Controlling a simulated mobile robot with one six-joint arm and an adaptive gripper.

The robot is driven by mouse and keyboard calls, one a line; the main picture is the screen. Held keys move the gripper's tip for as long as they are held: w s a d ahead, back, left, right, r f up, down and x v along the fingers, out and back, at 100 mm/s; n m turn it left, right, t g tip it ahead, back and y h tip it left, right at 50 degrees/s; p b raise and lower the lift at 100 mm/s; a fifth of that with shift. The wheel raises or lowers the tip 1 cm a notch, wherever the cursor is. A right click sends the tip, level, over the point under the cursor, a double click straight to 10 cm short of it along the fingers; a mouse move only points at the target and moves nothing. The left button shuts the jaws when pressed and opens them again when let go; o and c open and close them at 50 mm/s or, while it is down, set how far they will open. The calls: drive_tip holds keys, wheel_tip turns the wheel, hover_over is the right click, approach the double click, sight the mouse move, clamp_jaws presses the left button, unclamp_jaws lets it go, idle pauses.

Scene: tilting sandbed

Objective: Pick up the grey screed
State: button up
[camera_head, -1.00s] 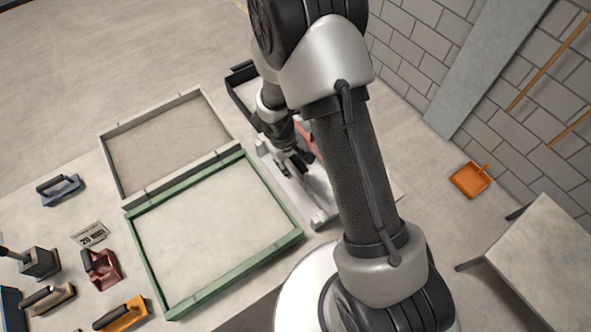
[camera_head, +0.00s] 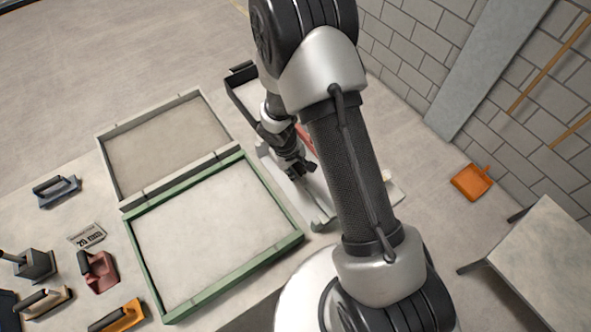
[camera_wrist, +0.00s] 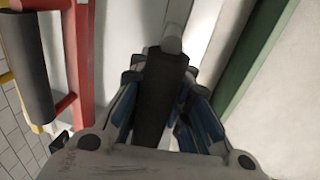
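The grey screed (camera_head: 319,212) is a long light-grey bar just right of the green-framed bed, seen in the head view. In the wrist view its dark handle (camera_wrist: 158,98) on a light-grey post runs between the blue-padded fingers of my gripper. My gripper (camera_head: 305,170) is low over the screed. Its fingers lie on either side of the handle and look open; firm contact is not clear. The red screed (camera_wrist: 78,60), with its dark handle, stands left of the gripper in the wrist view. My arm hides part of both screeds in the head view.
The green-framed sandbed (camera_head: 150,262) stands left of the gripper, its rim close by. A grey-framed sandbed (camera_head: 112,165) lies behind it. Several hand tools, including a red float (camera_head: 100,274), lie at the left. An orange dustpan (camera_head: 470,182) is at the right.

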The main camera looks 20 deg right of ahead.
clamp_jaws()
drive_tip(key=shift+r, duration=0.1)
wheel_tip(320, 180, up, 20)
drive_tip(key=p, duration=0.5)
drive_tip(key=shift+p, duration=0.3)
drive_tip(key=shift+o, duration=0.4)
unclamp_jaws()
clamp_jaws()
drive_tip(key=shift+f, duration=0.2)
